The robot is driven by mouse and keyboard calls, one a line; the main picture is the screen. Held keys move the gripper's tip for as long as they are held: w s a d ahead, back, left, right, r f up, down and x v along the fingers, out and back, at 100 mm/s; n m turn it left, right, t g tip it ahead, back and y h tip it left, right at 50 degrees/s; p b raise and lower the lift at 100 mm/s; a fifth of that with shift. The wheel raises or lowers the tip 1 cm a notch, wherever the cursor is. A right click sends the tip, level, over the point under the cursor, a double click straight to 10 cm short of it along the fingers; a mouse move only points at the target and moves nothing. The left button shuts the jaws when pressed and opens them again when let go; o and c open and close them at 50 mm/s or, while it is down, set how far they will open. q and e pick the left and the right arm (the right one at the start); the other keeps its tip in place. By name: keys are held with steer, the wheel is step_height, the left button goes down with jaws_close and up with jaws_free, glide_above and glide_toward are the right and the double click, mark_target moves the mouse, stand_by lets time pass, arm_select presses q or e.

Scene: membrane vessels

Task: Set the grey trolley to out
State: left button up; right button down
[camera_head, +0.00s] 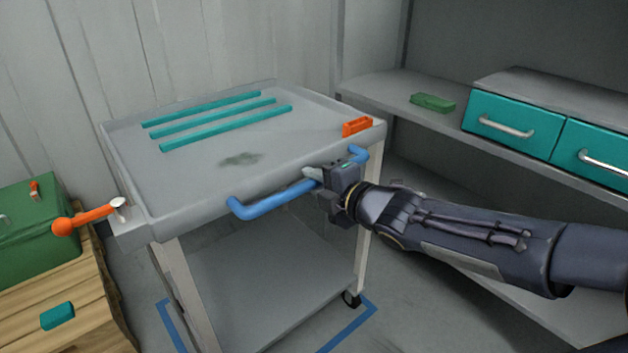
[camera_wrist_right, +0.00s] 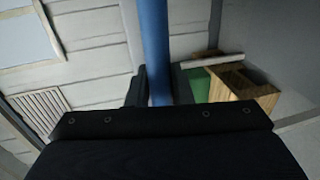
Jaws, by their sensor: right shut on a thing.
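The grey trolley (camera_head: 205,195) stands in the middle of the head view, with a tray top, pale legs, a lower shelf and a dark castor. A blue bar handle (camera_head: 265,203) runs along its near side. My right gripper (camera_head: 318,183) is shut on this handle, towards its right end. In the right wrist view the blue handle (camera_wrist_right: 155,50) passes between the two dark fingers (camera_wrist_right: 160,88). An orange lever with a ball end (camera_head: 85,219) sticks out from the trolley's left corner. My left gripper is not in view.
Blue floor marking (camera_head: 345,325) shows around the trolley's feet. A wooden crate (camera_head: 75,300) with a green box (camera_head: 35,235) stands close on the left. A grey shelf (camera_head: 395,88) with teal drawers (camera_head: 512,125) stands on the right. A wall is behind the trolley.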

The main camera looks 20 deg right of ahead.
steer(key=shift+f, duration=0.1)
steer(key=c, duration=1.3)
jaws_free()
steer(key=p+v, duration=0.4)
steer(key=v, duration=0.4)
